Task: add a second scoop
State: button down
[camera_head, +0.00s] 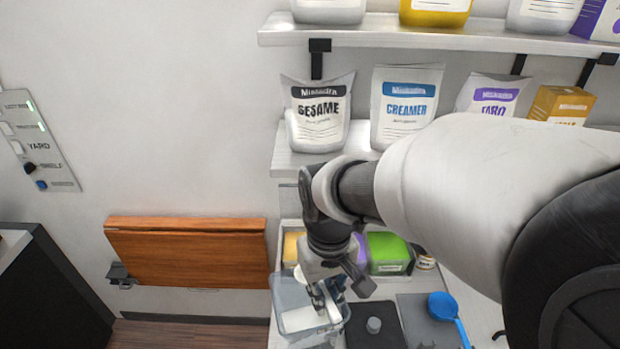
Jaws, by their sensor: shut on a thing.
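My gripper (325,293) points down into a clear bin (278,295) on the counter at the bottom middle. White contents (300,319) lie in the bin. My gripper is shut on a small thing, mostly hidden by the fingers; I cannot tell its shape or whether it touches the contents. A blue scoop (443,306) with a long handle lies on a grey mat to the right, apart from my gripper.
A dark pad with a small grey round piece (374,325) lies right of the bin. Behind stand a green box (388,248) and other packs. Bags marked SESAME (318,115) and CREAMER (404,105) stand on a shelf above. A folded wooden wall table (187,250) is at left.

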aim_at(337, 317)
jog(key=shift+s+r, duration=0.1)
dwell(0.3)
jog(key=s+r+p, duration=0.1)
jog(key=s+d+r, duration=0.1)
jog(key=s, duration=0.1)
jog(key=shift+s+d+r+p, duration=0.1)
jog(key=shift+s+r+p, duration=0.05)
jog(key=shift+p, duration=0.2)
jog(key=shift+s+d+r, duration=0.25)
jog(key=shift+s+r, duration=0.05)
jog(key=shift+s, duration=0.4)
